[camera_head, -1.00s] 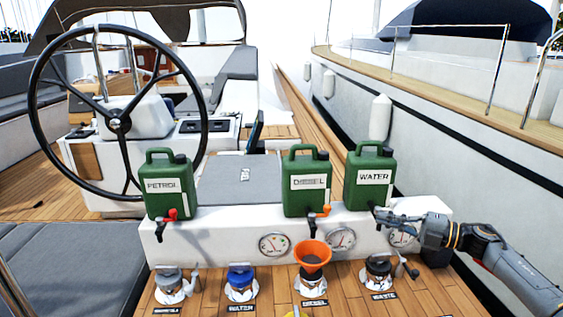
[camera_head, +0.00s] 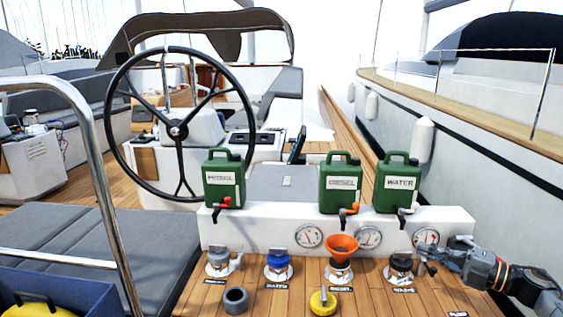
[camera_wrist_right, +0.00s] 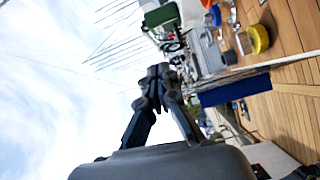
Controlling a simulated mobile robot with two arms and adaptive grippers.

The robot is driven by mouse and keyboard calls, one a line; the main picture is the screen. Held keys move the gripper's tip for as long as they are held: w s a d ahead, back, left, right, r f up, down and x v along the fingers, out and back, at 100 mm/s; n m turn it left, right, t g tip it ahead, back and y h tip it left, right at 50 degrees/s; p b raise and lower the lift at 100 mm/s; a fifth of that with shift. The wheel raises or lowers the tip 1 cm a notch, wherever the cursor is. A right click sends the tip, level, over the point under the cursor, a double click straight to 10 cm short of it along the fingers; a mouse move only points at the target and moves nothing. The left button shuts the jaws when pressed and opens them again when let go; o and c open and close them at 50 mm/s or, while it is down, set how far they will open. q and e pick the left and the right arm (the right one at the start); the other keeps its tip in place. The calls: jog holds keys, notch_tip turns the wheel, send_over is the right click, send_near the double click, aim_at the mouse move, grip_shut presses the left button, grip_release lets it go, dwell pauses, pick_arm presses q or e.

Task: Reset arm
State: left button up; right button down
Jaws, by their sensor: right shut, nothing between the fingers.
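My right gripper (camera_head: 440,252) is at the lower right of the head view, in front of the right end of the white console (camera_head: 270,236). In the right wrist view its dark fingertips (camera_wrist_right: 158,82) are together with nothing between them, against sky and deck. It is apart from the green WATER canister (camera_head: 397,187), which stands upright on the console above and to the left of it, with a grey tap at its lower front. My left gripper is not in view.
Green PETROL (camera_head: 224,182) and DIESEL (camera_head: 340,186) canisters stand on the console. An orange funnel (camera_head: 341,246) sits in a deck filler beside other fillers. A yellow cap (camera_head: 323,303) and grey ring (camera_head: 235,300) lie on the wooden deck. A metal rail (camera_head: 105,190) rises at left.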

jog(key=s+a+f+m+t+h, duration=0.3)
jog(key=a+f+m+t+h, duration=0.2)
jog(key=a+f+m+h, duration=0.65)
jog(key=s+a+f+m+g+h, duration=0.1)
jog(key=s+f+m+g, duration=0.35)
jog(key=s, duration=0.75)
jog(key=s+a+f+m+g+h, duration=0.1)
jog(key=s+f+m+g, duration=0.35)
jog(key=s, duration=0.75)
jog(key=s+a+f+m+g, duration=0.1)
jog(key=s+f+m+g, duration=0.35)
jog(key=s, duration=0.65)
notch_tip(320, 180, down, 26)
jog(key=s+p, duration=0.2)
jog(key=s, duration=0.1)
pick_arm(q)
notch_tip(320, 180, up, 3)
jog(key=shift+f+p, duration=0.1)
jog(key=shift+p, duration=0.4)
pick_arm(e)
jog(key=s+d+f+g, duration=0.2)
jog(key=s+f, duration=1.1)
jog(key=s, duration=0.2)
jog(key=shift+s+d, duration=0.2)
jog(key=shift+d, duration=0.15)
